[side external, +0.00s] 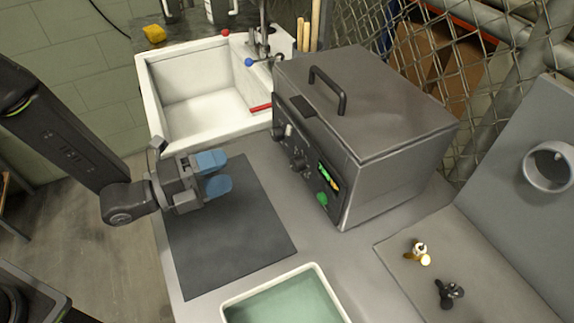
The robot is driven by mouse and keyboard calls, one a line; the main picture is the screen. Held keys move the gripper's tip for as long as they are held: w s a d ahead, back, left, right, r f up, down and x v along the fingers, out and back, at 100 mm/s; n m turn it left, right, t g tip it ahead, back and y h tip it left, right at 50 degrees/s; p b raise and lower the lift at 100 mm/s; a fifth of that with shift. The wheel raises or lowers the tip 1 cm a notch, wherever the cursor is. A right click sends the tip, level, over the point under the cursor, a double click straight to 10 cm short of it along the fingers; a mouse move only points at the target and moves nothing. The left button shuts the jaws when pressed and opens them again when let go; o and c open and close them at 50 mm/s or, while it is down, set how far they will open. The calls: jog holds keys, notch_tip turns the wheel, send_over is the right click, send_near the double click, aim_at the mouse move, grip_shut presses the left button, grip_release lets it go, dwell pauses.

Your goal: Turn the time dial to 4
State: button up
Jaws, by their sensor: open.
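A metal box-shaped tank (365,115) with a lidded top and black handle stands on the bench in the side external view. Its front panel faces left, toward my gripper, and carries dark dials (298,162), a lit display (328,177) and a green button (321,199). The dial markings are too small to read, so I cannot tell which one is the time dial or where it points. My gripper (222,174) has blue fingertips, is open and empty, and is above the dark mat, apart from the panel to its left.
A white sink (160,110) with a red-handled item is behind. A dark mat (230,250) lies on the bench. A tray with pale green content (345,305) is at the front. Two small parts, one brass (417,252) and one black (448,292), lie at right. A mesh fence stands behind the tank.

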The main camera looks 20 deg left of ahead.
jog(key=m, duration=1)
send_near(292, 165)
jog(key=x, duration=0.9)
jog(key=shift+s, duration=0.1)
jog(key=shift+h, duration=0.3)
jog(key=c, duration=0.9)
